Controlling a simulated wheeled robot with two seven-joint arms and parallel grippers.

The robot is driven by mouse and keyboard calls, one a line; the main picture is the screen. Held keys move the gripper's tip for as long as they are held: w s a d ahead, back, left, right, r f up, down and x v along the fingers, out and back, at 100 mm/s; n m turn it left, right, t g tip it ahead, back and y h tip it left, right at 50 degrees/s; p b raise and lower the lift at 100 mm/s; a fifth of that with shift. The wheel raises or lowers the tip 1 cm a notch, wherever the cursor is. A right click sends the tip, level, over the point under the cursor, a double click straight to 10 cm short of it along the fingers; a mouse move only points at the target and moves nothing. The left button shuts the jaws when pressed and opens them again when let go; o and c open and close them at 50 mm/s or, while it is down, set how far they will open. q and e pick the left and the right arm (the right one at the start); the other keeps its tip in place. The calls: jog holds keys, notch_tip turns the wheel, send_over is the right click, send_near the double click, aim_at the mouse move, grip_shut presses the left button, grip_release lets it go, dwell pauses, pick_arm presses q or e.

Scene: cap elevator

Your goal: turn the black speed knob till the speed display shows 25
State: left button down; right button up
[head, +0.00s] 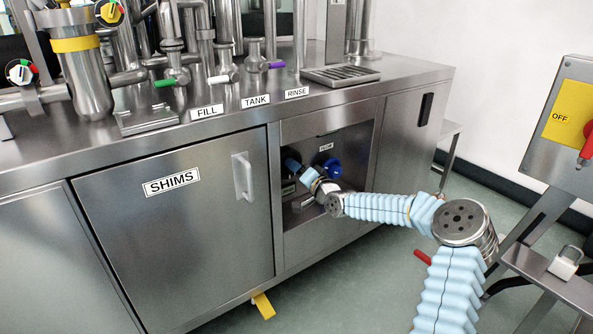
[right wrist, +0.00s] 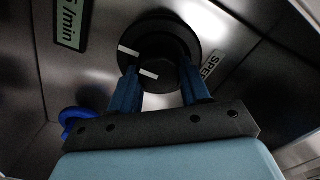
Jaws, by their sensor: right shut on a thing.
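The black speed knob (right wrist: 160,40) is at the top middle of the right wrist view, with white marks on it. A partly covered label beginning "SPE" sits beside it. The blue fingers of my right gripper (right wrist: 160,88) are shut on the knob, one on each side. In the head view my right gripper (head: 294,166) reaches into the recessed panel, and the knob is mostly hidden there. A display (right wrist: 72,22) is cut off at the upper left of the wrist view; only its end, "5 /min", shows. My left gripper is out of view.
A blue knob (head: 331,167) is to the right on the same recessed panel; a blue part (right wrist: 75,118) also shows in the wrist view. The SHIMS door (head: 180,235) is shut at the left of the recess. A yellow-plated OFF switch box (head: 563,125) stands at right.

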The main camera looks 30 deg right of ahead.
jog(key=o, duration=1.1)
jog(key=shift+c, duration=0.2)
jog(key=s+d+p, duration=0.1)
jog(key=s, duration=1.2)
jog(key=shift+s+p, duration=0.4)
jog(key=shift+f, duration=0.1)
